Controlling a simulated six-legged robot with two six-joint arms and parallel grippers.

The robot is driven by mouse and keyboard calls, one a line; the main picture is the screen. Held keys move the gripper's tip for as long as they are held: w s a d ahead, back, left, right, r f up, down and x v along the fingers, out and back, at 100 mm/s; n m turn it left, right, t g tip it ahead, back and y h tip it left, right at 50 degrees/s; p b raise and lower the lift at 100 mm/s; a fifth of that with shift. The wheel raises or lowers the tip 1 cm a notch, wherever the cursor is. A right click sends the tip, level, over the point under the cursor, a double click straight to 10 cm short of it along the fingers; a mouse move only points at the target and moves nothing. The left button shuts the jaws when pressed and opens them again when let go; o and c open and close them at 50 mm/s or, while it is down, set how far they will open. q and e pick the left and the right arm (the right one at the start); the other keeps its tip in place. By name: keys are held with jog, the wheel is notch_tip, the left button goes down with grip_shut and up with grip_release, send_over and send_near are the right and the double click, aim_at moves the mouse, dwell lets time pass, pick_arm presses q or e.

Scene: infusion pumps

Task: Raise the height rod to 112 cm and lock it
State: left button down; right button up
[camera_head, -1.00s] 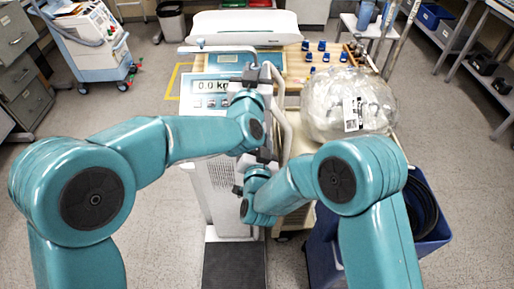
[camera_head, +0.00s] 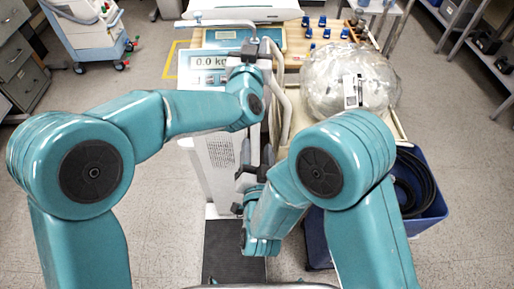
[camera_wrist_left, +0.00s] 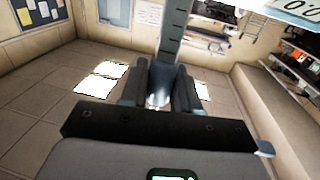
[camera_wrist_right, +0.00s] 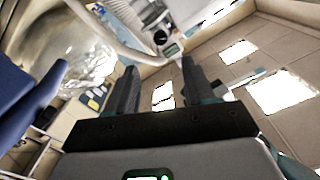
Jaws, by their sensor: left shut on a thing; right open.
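The height rod shows in the left wrist view as a grey graduated bar (camera_wrist_left: 172,35) running up from between my left fingers. My right gripper (camera_head: 254,165) is open and lower down, in front of the scale column. In the right wrist view a dark round knob (camera_wrist_right: 160,38) on a pale part lies beyond its open fingers (camera_wrist_right: 157,78). The rod's height reading is not legible.
A bagged clear bulky item (camera_head: 345,80) sits right of the scale on a cart. A blue bin (camera_head: 425,190) with black hose stands at right. The dark scale platform (camera_head: 234,250) lies below my grippers. A blue-white machine (camera_head: 88,35) stands back left.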

jog(key=w+n, duration=0.5)
jog(key=w, duration=0.6)
jog(key=shift+w+r, duration=0.15)
jog(key=shift+w, duration=0.2)
jog(key=shift+c, duration=0.4)
grip_shut()
